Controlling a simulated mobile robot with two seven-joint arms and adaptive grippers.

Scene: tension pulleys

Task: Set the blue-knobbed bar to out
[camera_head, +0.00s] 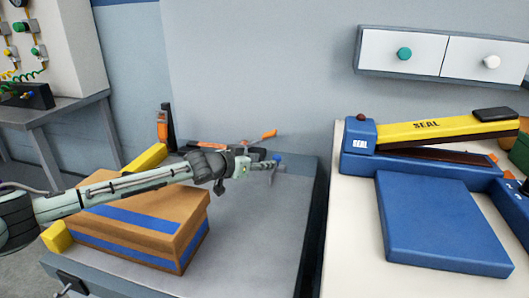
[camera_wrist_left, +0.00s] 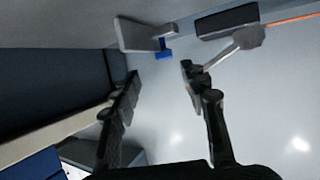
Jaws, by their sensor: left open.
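The blue knob (camera_head: 277,158) shows just beyond my left gripper (camera_head: 262,167) in the head view, near the back right of the grey bench. In the left wrist view the blue knob (camera_wrist_left: 165,48) sits at the end of a grey bar (camera_wrist_left: 140,36). My left gripper (camera_wrist_left: 160,72) is open there, with one dark finger on each side. The knob lies ahead of the gap between the fingertips and looks apart from them. The gripper hides part of the bar in the head view. My right gripper is not in view.
An orange-handled lever (camera_head: 263,136) stands behind my left gripper. A taped cardboard box (camera_head: 150,225) lies under my left forearm. A blue and yellow sealer (camera_head: 430,130) stands on the white table at right. The grey bench top (camera_head: 255,240) is clear at front right.

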